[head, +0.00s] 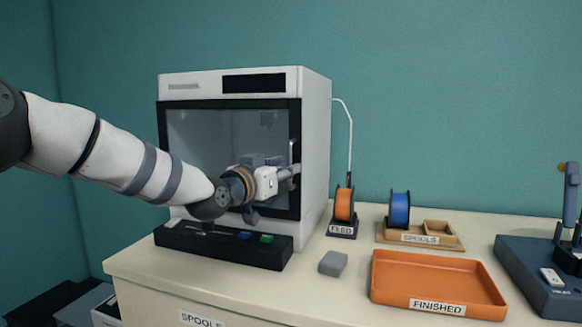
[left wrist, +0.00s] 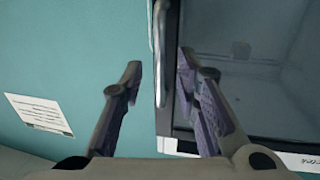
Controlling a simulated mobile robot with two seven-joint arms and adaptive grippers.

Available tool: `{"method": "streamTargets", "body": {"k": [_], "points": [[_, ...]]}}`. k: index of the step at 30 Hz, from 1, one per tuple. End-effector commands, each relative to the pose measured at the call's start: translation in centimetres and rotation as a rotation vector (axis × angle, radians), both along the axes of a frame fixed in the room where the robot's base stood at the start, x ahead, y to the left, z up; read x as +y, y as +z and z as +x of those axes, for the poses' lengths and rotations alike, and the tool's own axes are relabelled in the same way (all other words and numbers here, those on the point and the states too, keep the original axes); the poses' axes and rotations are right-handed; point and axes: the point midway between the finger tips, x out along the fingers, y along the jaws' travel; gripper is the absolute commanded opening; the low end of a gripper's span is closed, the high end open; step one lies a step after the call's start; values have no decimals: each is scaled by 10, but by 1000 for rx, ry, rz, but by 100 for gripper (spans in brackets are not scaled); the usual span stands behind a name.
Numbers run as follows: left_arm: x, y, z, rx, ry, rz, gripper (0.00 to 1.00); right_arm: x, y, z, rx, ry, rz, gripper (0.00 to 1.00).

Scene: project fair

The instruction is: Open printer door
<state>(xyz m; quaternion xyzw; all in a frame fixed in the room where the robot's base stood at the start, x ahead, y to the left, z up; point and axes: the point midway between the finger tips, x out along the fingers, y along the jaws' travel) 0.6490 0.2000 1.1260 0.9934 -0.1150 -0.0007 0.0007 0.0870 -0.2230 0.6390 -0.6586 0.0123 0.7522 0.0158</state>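The white printer (head: 316,130) stands on the table at the back left. Its dark-framed glass door (head: 205,135) looks closed. A grey vertical handle bar (head: 291,152) runs along the door's right edge. My left gripper (head: 290,172) is in front of the door at the handle's lower part. In the left wrist view my left gripper (left wrist: 160,68) is open, with one finger on each side of the handle (left wrist: 160,45). A gap shows between the handle and each finger. The door (left wrist: 250,75) also shows there at the right. My right gripper is out of view.
A dark tray (head: 262,254) with small blue and green pieces lies before the printer. A grey block (head: 333,263), the orange FINISHED tray (head: 378,288), an orange feed spool (head: 344,205) and a blue spool (head: 399,209) stand to the right. A dark blue station (head: 530,272) is at far right.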

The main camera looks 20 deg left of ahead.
Motion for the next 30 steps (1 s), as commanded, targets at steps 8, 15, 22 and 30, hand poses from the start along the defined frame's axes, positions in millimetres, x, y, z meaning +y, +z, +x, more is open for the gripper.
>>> {"method": "streamTargets", "body": {"k": [8,15,22,30], "points": [[-7,1,29,-1,-1,0,29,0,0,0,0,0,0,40],[-7,1,30,-1,0,0,27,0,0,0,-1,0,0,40],[-7,1,29,-1,0,-1,0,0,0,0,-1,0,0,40],[-5,-2,31,3,-4,-2,0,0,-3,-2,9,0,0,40]]}}
